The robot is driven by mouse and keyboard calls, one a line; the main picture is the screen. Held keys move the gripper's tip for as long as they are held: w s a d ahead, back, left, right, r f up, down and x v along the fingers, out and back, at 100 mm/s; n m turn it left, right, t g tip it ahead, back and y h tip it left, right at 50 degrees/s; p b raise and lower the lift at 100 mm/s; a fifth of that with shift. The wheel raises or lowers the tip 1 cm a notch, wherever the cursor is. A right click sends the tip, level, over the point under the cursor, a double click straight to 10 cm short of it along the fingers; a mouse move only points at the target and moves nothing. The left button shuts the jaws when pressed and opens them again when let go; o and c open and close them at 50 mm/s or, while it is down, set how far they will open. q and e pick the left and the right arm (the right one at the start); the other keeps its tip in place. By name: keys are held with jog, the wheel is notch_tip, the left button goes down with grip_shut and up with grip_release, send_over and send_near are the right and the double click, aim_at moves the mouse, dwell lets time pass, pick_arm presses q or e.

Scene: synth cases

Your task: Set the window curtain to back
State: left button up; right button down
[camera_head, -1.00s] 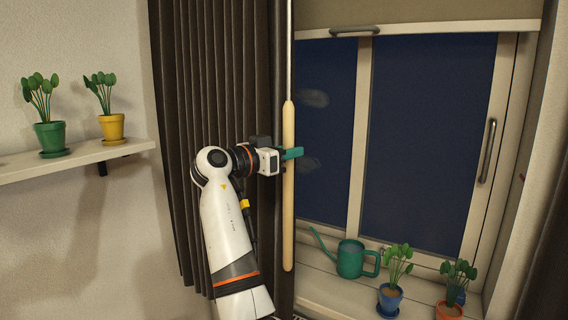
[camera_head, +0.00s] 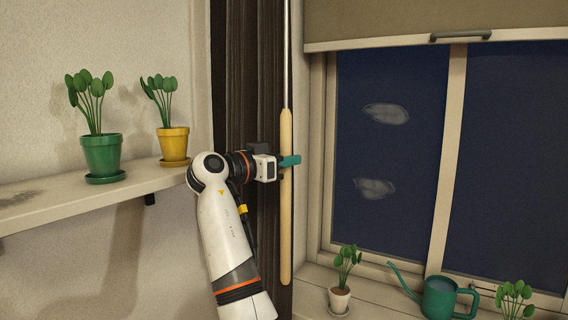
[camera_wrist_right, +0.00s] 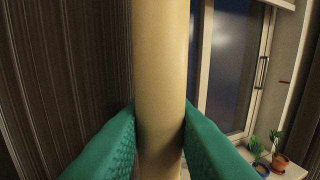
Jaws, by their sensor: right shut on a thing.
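The dark brown curtain (camera_head: 235,75) hangs gathered in a narrow bundle at the left side of the window (camera_head: 400,150). A pale wooden wand handle (camera_head: 286,225) on a metal rod hangs upright along its right edge. My right gripper (camera_head: 289,161) is shut on the wand handle near its middle. In the right wrist view the green fingers (camera_wrist_right: 160,135) press on both sides of the wand handle (camera_wrist_right: 162,70), with the curtain (camera_wrist_right: 60,60) to the left. My left gripper is not in view.
A wall shelf (camera_head: 90,205) at left holds a green pot (camera_head: 102,155) and a yellow pot (camera_head: 173,145) with plants. On the sill stand a white pot (camera_head: 340,300), a green watering can (camera_head: 438,298) and another plant (camera_head: 514,298). A blind (camera_head: 400,20) covers the window top.

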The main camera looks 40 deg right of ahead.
aim_at(281, 114)
jog(key=shift+w+a, duration=0.1)
jog(key=shift+w, duration=0.2)
jog(key=c, duration=1.2)
grip_release()
jog(key=shift+s, duration=0.15)
jog(key=shift+c, duration=0.2)
jog(key=shift+r, duration=0.1)
notch_tip(281, 114, up, 10)
jog(key=shift+f+b, duration=0.1)
jog(key=shift+b, duration=0.5)
